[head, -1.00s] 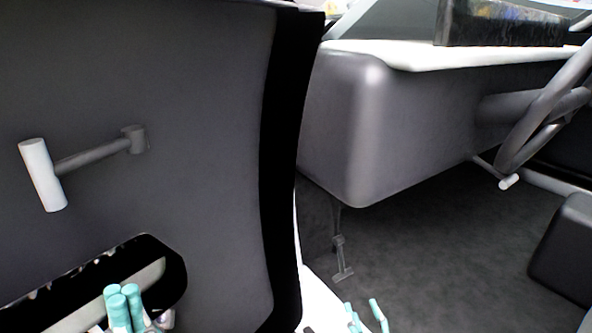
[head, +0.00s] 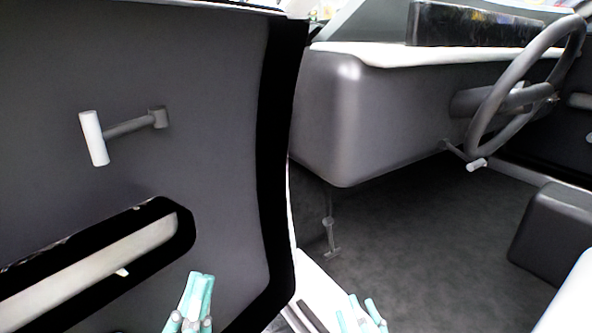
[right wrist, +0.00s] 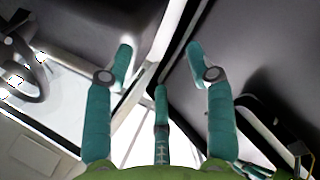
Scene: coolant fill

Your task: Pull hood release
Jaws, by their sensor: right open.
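A small dark T-ended lever (head: 330,232) hangs under the lower left corner of the dashboard; it may be the hood release, but I cannot be sure. My right gripper (head: 360,306) is open at the bottom edge of the head view, below and right of this lever, with a gap between them in the picture. In the right wrist view its teal fingers (right wrist: 160,58) are spread with nothing between them. My left gripper (head: 198,290) is low in front of the door panel; its fingers overlap, so its opening is unclear.
The open door (head: 220,150) fills the left side, with a white-handled crank (head: 93,138) and a recessed pocket (head: 165,228). The dashboard (head: 390,120) juts out above the dark floor (head: 420,240). A steering wheel (head: 478,95) and a dark block (head: 560,235) are at right.

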